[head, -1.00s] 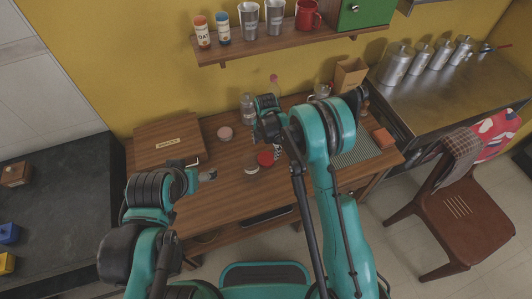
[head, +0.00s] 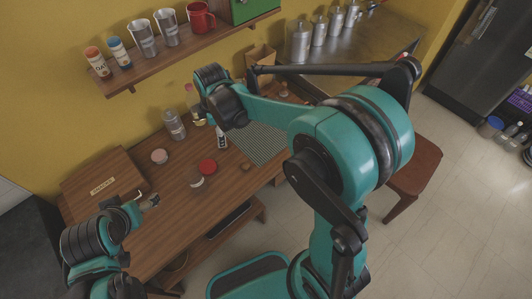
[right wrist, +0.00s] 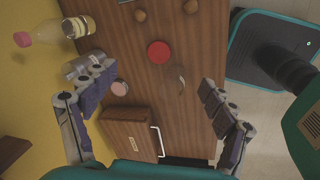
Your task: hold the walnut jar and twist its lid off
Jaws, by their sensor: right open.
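No label lets me tell for sure which container is the walnut jar. A round red lid or red-topped jar (head: 207,167) stands on the wooden table, seen from above in the right wrist view (right wrist: 159,52). A pale, clear round piece (head: 197,182) lies close beside it. A grey, see-through jar (head: 174,124) stands farther back. My right gripper (right wrist: 158,85) is open and empty, its fingers spread above the table; in the head view my own wrist largely hides it. My left gripper (head: 150,201) is by the box at the table's left; its finger gap is too small to judge.
A wooden box (head: 103,172) fills the left end. A ribbed mat (head: 262,143) lies at right. A shelf (head: 190,48) overhangs the back.

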